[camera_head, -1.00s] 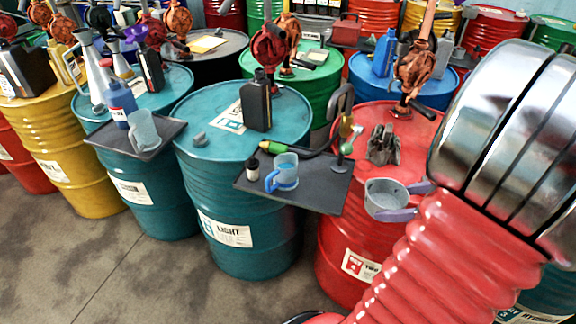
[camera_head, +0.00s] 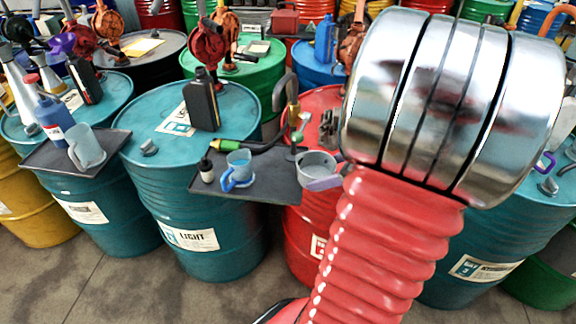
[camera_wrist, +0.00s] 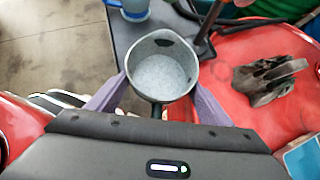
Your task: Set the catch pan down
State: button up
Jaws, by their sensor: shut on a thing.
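The catch pan (camera_head: 316,164) is a small grey round pan with a speckled inside and a handle. It also shows in the wrist view (camera_wrist: 160,72), upright and seemingly empty. My gripper (camera_wrist: 161,88) has purple fingers on both sides of the pan and is shut on it. In the head view my gripper (camera_head: 332,174) is partly hidden by my arm. The pan overlaps the right end of a dark tray (camera_head: 262,190) on the drums' front side. I cannot tell whether its base touches the tray.
On the tray are a blue-handled jug (camera_head: 238,168), a small dark bottle (camera_head: 206,171) and a stand with a hose (camera_head: 294,130). Grey gloves (camera_wrist: 268,78) lie on the red drum (camera_wrist: 235,50). A second tray with a jug (camera_head: 86,147) is at the left.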

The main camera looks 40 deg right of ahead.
jog(key=w+a, duration=0.1)
jog(key=w, duration=0.5)
jog(key=w+a, duration=0.1)
jog(key=w, duration=0.3)
jog(key=shift+a, duration=0.35)
jog(key=shift+w+a, duration=0.1)
jog(key=shift+w, duration=0.2)
jog(key=shift+w+f, duration=0.1)
jog(key=shift+f, duration=1.65)
jog(key=shift+f, duration=0.1)
jog(key=o, duration=1)
jog(key=v, duration=1.2)
